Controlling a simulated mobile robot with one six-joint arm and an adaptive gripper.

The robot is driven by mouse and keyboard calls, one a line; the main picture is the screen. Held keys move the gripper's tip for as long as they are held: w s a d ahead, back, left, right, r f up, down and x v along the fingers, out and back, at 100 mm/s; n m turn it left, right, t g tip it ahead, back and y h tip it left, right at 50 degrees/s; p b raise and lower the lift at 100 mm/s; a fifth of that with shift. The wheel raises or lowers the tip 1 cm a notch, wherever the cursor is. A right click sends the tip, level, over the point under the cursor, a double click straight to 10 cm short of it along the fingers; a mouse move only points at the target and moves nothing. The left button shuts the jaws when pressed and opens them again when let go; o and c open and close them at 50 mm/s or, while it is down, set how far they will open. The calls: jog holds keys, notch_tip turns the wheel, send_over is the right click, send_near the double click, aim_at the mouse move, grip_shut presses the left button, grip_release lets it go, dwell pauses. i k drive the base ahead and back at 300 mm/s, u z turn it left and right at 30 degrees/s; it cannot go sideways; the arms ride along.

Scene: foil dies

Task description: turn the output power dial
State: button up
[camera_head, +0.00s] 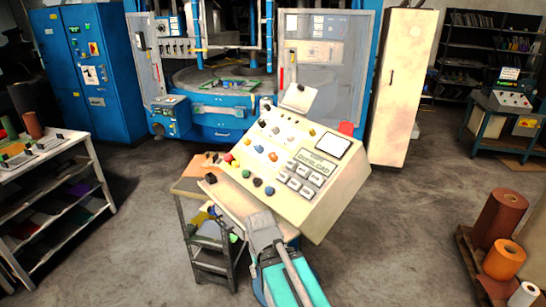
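A beige sloped control console (325,205) stands in the middle of the head view. Its tilted face carries several coloured knobs and buttons, a white square display and a block of pale keys. The dial labels are too small to read, so I cannot tell which one is the output power dial. An orange knob (273,156) and a dark knob (270,191) are among those on the face. My gripper (262,226) is at the console's near lower side, below the knobs. I cannot make out its fingers or any contact.
A small cart (183,215) stands at the console's left. A bench with shelves (95,165) is farther left. A blue press (222,122) and a pale cabinet (398,90) are behind. Foil rolls (497,220) sit on a pallet at right. Floor between console and pallet is clear.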

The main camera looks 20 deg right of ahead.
aim_at(273, 157)
jog(key=u, duration=0.05)
jog(key=i, duration=1)
jog(key=z, duration=0.05)
